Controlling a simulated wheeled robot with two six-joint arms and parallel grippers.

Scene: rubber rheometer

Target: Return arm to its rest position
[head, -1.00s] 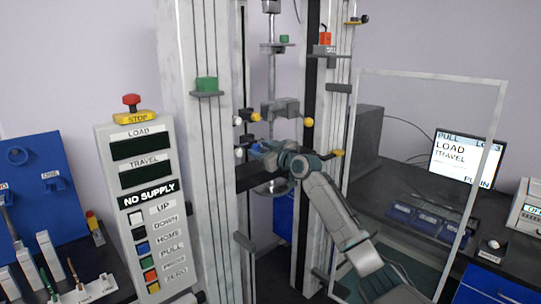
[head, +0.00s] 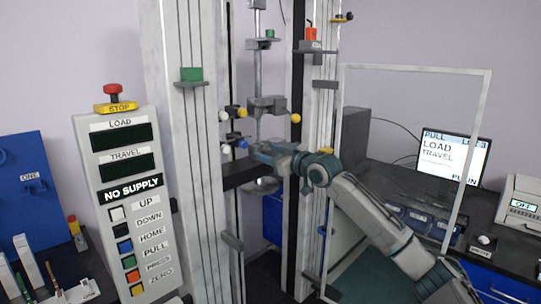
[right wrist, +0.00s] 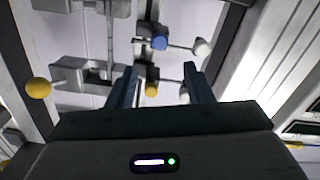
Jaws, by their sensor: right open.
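My right arm comes in from the lower right in the head view. Its gripper (head: 264,150) is at the test frame's middle, close to the lower clamp with the blue knob (head: 243,144). In the right wrist view the jaws of this gripper (right wrist: 160,86) are apart, with nothing seen held between them. Beyond them are the blue knob (right wrist: 160,42), a small yellow knob (right wrist: 152,89) and white knobs. The upper clamp (head: 267,105) has a yellow knob (head: 295,118) on its right. Whether the fingers touch the clamp I cannot tell. My left gripper is not in view.
Uprights (head: 180,150) stand on both sides of the clamps. A clear framed guard panel (head: 415,69) stands right of the frame, near my forearm. A control box (head: 128,190) stands at left. A monitor (head: 450,160) is on the right bench.

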